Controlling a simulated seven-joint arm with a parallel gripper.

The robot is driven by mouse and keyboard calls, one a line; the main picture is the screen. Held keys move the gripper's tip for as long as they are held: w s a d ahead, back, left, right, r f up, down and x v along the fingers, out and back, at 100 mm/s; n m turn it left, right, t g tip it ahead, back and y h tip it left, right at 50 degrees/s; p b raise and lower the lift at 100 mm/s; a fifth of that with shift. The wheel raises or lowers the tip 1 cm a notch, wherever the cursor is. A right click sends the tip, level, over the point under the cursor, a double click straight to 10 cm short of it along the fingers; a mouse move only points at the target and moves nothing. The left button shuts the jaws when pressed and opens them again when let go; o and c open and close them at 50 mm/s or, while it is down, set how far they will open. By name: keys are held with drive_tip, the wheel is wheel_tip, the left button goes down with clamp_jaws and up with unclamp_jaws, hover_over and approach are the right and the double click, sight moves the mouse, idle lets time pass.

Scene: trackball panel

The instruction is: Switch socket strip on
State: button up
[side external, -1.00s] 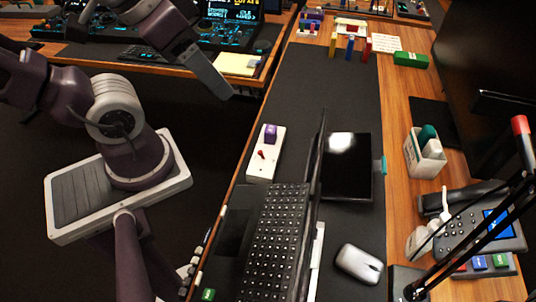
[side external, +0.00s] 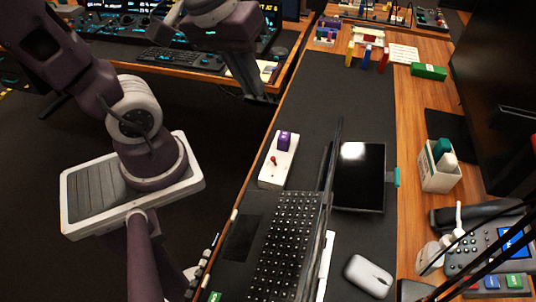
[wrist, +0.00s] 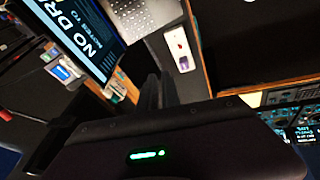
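The socket strip (side external: 269,180) is a white bar lying on the dark desk mat, beyond the open laptop. It carries a small red switch (side external: 273,160) and a purple block (side external: 285,141) at its far end. Which way the switch is set is too small to tell. The strip also shows in the wrist view (wrist: 180,44), right of the fingers and further off. My gripper (side external: 260,92) is in the air up and left of the strip, near the far desk's edge, apart from it. Its fingers (wrist: 160,92) look close together, with nothing visible between them.
The laptop (side external: 285,240) stands open near the strip, its screen upright beside a dark tablet (side external: 359,176). A white mouse (side external: 368,276) lies at the front. Coloured blocks (side external: 367,54) stand further back. The mat (side external: 310,95) beyond the strip is clear.

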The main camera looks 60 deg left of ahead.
drive_tip(key=w+a+f+n, duration=0.1)
drive_tip(key=f+n, duration=0.1)
drive_tip(key=n, duration=0.1)
drive_tip(key=w+a+f+n+g, duration=0.1)
drive_tip(key=w+f+n, duration=0.1)
drive_tip(key=n, duration=0.1)
drive_tip(key=w+a+f+n+g, duration=0.1)
drive_tip(key=f+n, duration=0.1)
drive_tip(key=n, duration=0.1)
drive_tip(key=shift+w+a+f, duration=0.1)
drive_tip(key=shift+w+f, duration=0.1)
clamp_jaws()
drive_tip(key=n+g+h, duration=0.1)
drive_tip(key=n+g, duration=0.3)
drive_tip(key=n, duration=1.2)
hover_over(274, 161)
drive_tip(key=s+a, duration=0.4)
wheel_tip(274, 161, down, 15)
drive_tip(key=shift+d+r, duration=0.1)
drive_tip(key=shift+s, duration=0.1)
